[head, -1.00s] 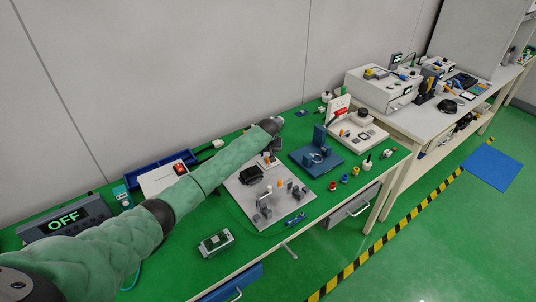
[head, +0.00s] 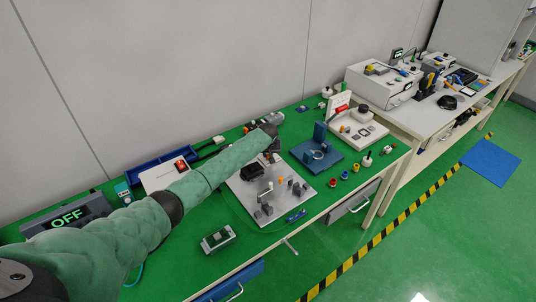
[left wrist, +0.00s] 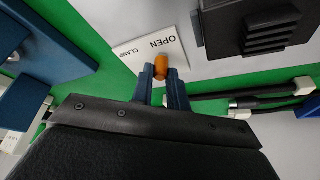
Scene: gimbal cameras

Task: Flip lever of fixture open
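The fixture is a grey plate (head: 246,190) on the green bench, with a black block (head: 252,171) and small orange-tipped parts. My left gripper (left wrist: 163,75) is over the plate's far side; in the head view my arm's dark end (head: 271,143) hides its fingertips. In the left wrist view an orange knob (left wrist: 161,65) sits between the two blue fingers and fills the narrow gap, so they look shut on it. The lever's shaft is hidden. My right gripper is not in view.
A blue fixture (head: 318,156) stands right of the plate. In the wrist view a ribbed black block (left wrist: 265,28) is close by.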

